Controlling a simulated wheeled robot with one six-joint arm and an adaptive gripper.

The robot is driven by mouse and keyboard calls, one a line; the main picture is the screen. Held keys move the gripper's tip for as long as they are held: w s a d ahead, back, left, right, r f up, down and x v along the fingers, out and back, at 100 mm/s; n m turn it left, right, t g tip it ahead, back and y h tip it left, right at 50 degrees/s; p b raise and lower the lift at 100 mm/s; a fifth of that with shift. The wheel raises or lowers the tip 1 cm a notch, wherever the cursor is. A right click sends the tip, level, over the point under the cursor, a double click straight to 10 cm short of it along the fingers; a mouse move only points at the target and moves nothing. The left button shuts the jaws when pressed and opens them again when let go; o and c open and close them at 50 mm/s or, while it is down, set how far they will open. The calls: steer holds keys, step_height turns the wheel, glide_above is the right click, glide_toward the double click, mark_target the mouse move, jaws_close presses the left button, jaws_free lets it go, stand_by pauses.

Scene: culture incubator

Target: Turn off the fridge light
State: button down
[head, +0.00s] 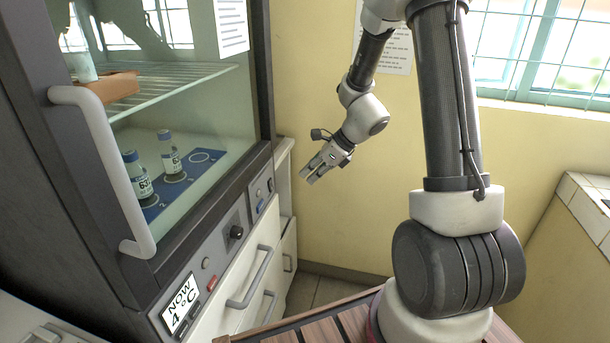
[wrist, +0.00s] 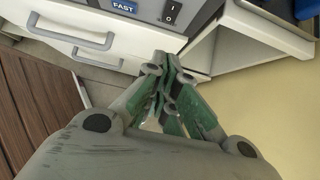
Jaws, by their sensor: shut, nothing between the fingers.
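The fridge (head: 75,185) stands at the left in the head view, with its glass door closed. A panel under the door carries a black rocker switch (head: 270,185) at its right end; the switch also shows at the top of the wrist view (wrist: 172,12). I cannot tell which way it is pressed, or whether the fridge light is lit. My gripper (head: 312,173) is shut and empty, in the air to the right of the panel. In the wrist view its fingertips (wrist: 165,62) meet below the switch, apart from it.
The panel also has a blue FAST label (wrist: 124,6), a black knob (head: 236,232) and a display (head: 181,304). The door handle (head: 115,170) sticks out at the left. Drawers with handles (head: 252,278) lie below. A tiled counter (head: 590,205) stands at the right.

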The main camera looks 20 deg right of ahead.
mark_target(271, 185)
steer(key=w+a+f, duration=0.5)
steer(key=a+f, duration=0.1)
steer(key=a, duration=0.1)
steer(key=shift+f, duration=0.2)
steer(key=shift+w+a+f, duration=0.1)
steer(key=shift+w+a, duration=0.05)
stand_by(0.5)
steer(key=shift+r, duration=0.8)
